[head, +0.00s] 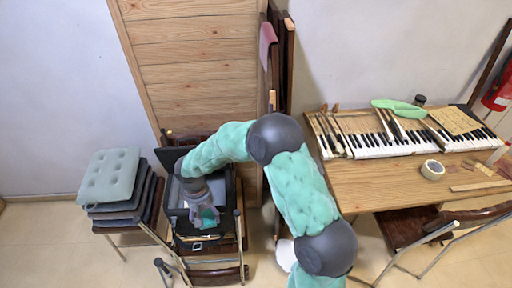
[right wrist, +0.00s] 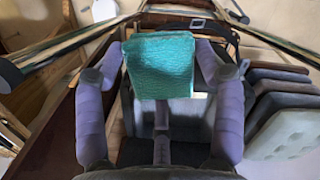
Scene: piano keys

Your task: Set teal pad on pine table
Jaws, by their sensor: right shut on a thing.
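My right gripper (head: 205,213) is shut on the teal pad (head: 210,217), above a dark case on the chair at the lower left of the head view. In the right wrist view the pad (right wrist: 161,66) is a small teal block with a textured face, between the purple fingers. The pine table (head: 375,188) stands at the right in the head view, away from the pad. Keyboards lie along its back, and its front middle is bare. My left gripper is not in view.
A stack of grey cushions (head: 110,177) stands left of the dark case (head: 232,215). On the table are piano keyboards (head: 375,143), a pale green object (head: 398,107), a tape roll (head: 432,170) and wooden strips. A chair (head: 410,226) is at its front.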

